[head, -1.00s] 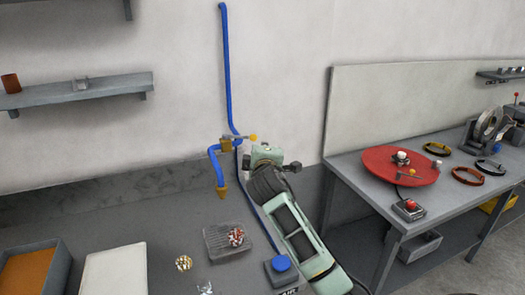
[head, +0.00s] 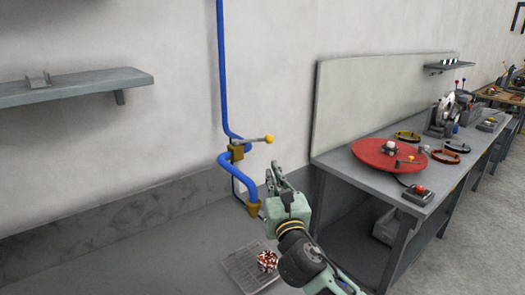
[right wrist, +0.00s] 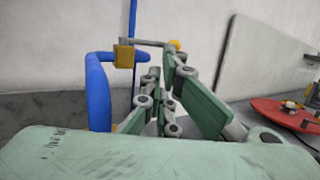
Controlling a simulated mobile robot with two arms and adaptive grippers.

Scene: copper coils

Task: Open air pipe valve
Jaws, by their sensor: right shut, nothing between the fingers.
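A blue air pipe (head: 222,75) runs down the wall to a brass valve (head: 237,152). The valve's lever ends in a yellow knob (head: 269,139) and points to the right. Below, the pipe bends to a brass nozzle (head: 252,204). My right gripper (head: 273,172) is shut and empty, just below the knob in the head view, with its fingers pointing up. In the right wrist view, the valve (right wrist: 124,56) and knob (right wrist: 175,45) show beyond the fingers (right wrist: 162,88); a gap seems to remain. My left gripper is not in view.
A grey bench (head: 130,255) lies under the pipe, with a wire tray (head: 240,268) holding small red and white pieces. A shelf (head: 75,88) is on the wall at left. A second table with a red disc (head: 375,160) stands to the right.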

